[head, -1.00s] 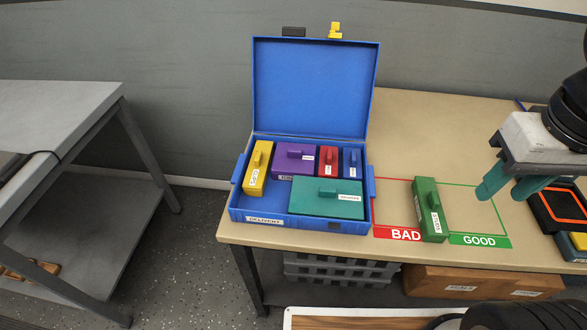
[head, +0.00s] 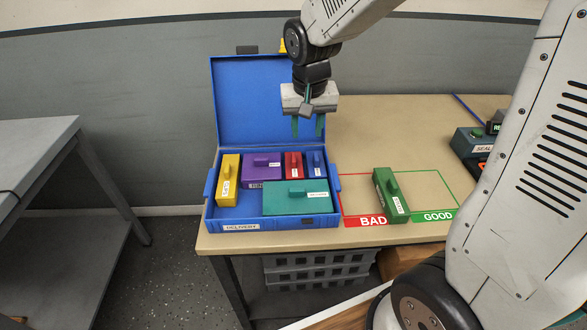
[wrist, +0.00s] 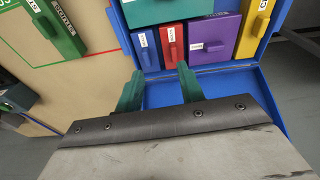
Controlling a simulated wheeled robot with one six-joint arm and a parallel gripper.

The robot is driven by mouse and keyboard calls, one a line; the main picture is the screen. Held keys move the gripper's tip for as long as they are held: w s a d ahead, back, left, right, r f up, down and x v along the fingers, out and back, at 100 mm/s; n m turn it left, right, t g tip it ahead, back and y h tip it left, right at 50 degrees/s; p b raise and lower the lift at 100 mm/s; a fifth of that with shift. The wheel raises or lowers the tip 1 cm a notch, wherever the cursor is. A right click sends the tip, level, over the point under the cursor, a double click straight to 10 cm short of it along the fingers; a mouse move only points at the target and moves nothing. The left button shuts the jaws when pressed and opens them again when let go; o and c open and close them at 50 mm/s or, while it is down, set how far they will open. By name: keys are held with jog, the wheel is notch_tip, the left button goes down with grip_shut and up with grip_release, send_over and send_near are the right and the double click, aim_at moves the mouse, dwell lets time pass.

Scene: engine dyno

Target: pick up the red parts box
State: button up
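The red parts box (head: 293,164) is a small block with a raised handle and a white label. It stands in the back row of the open blue delivery case (head: 275,222), between the purple box (head: 259,170) and a small blue box (head: 315,163). It also shows in the wrist view (wrist: 172,46). My gripper (head: 308,128) is open and empty. It hangs above the back of the case, in front of the raised lid. In the wrist view its two teal fingers (wrist: 158,88) are apart, with the red box beyond the fingertips.
A yellow box (head: 228,182) and a large teal box (head: 296,200) share the case. A green box (head: 391,196) stands on the table between the BAD and GOOD zones. The raised blue lid (head: 250,105) stands behind the case. Bare tabletop (head: 370,135) lies to the right.

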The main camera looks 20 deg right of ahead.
send_over(294, 157)
jog(key=s, duration=0.1)
jog(key=shift+m, duration=0.3)
notch_tip(294, 157, down, 6)
jog(key=shift+a+r, duration=0.15)
jog(key=shift+r, duration=0.05)
jog(key=f, duration=0.7)
jog(key=shift+w+f, duration=0.2)
jog(key=shift+w, duration=0.15)
grip_shut()
